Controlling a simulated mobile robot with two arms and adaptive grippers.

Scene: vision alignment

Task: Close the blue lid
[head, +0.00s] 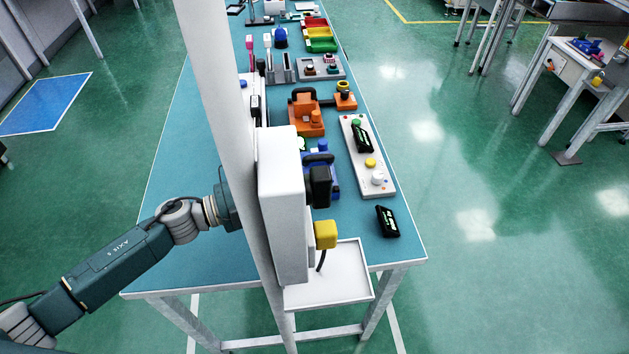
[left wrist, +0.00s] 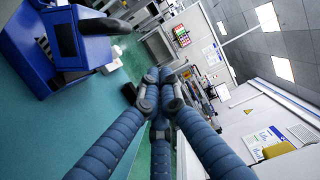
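A blue box (head: 333,184) with a black part on top stands on the teal table, partly hidden behind a white housing in the head view. In the left wrist view the blue box (left wrist: 22,62) is at upper left. A blue panel (left wrist: 64,40), which looks like its lid, is raised at an angle to the box and carries a black handle (left wrist: 98,26). My left gripper (left wrist: 162,86) has blue ribbed fingers whose tips come together to the right of the panel, apart from it, with nothing seen between them. The left gripper is hidden in the head view. My right gripper is not in view.
A white panel (head: 365,158) with knobs, a black device (head: 387,221), an orange fixture (head: 306,116) and coloured bins (head: 319,38) sit along the table. A white post and housing (head: 284,205) block part of the head view. The table's left side is clear.

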